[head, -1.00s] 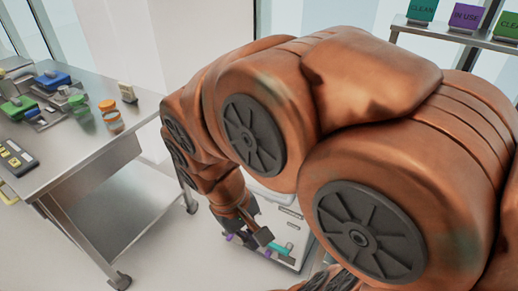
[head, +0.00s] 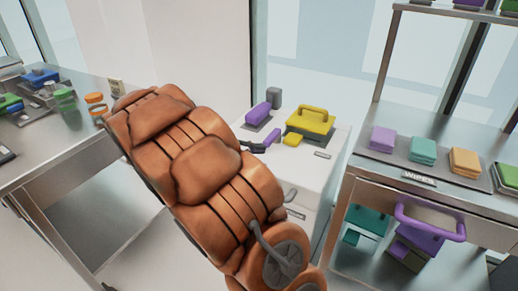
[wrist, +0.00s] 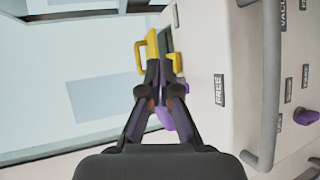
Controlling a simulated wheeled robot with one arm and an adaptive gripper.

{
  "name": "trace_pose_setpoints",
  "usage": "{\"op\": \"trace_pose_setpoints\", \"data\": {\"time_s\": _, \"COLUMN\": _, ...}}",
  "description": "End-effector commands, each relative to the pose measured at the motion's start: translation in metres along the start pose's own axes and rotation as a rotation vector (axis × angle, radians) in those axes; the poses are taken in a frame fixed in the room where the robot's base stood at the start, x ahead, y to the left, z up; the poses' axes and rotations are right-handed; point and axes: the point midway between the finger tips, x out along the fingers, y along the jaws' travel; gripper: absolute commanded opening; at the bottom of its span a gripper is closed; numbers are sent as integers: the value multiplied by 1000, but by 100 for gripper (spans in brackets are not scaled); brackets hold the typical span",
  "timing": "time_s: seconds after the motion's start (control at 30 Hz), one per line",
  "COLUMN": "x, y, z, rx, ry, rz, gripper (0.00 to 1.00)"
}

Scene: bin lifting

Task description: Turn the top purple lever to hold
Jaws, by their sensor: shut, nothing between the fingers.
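A purple lever (head: 271,138) shows on top of the white cabinet (head: 300,165) in the head view, beside a small yellow block. My gripper (head: 253,147) is shut and empty at the lever's left end; I cannot tell whether they touch. In the wrist view my gripper (wrist: 160,76) has its fingertips together, pointing toward a yellow handle. A purple part (wrist: 166,118) shows beside and behind the fingers, partly hidden by them; I cannot tell whether it is the lever. A FREE label (wrist: 219,90) is on the white surface to its right. No hold label is readable.
A purple block (head: 258,113), a grey cylinder (head: 274,97) and a yellow handled piece (head: 310,121) stand at the cabinet's back. Another purple lever (wrist: 306,117) and a grey bar handle (wrist: 268,80) are right in the wrist view. A steel shelf with cloths (head: 420,190) stands right.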

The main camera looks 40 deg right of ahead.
Motion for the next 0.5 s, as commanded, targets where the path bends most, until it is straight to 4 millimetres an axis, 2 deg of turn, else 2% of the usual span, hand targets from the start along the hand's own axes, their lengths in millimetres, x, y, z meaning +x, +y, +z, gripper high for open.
{"op": "trace_pose_setpoints", "data": {"time_s": 0.03, "x": 7, "y": -15, "z": -19, "rx": -4, "ry": 21, "rz": 42, "gripper": 0}}
{"op": "trace_pose_setpoints", "data": {"time_s": 0.3, "x": 14, "y": -54, "z": -109, "rx": 17, "ry": 176, "rz": 237, "gripper": 0}}
{"op": "trace_pose_setpoints", "data": {"time_s": 0.5, "x": 12, "y": -79, "z": -153, "rx": 27, "ry": 270, "rz": 313, "gripper": 0}}
